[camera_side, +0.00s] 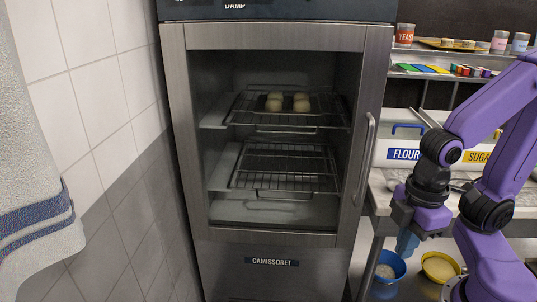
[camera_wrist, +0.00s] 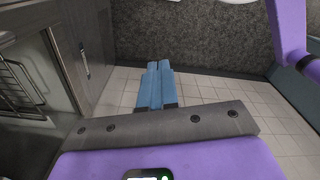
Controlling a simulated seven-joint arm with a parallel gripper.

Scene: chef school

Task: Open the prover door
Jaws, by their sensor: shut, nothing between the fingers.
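The vertical bar handle (camera_side: 365,160) is on the door's right side. My gripper (camera_side: 405,245) is to the right of the handle and lower, apart from it. In the wrist view the blue fingers (camera_wrist: 156,85) are together and empty, pointing over the floor.
A towel (camera_side: 40,215) hangs at left by the tiled wall. The tiled floor (camera_wrist: 120,88) is clear under my fingers.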

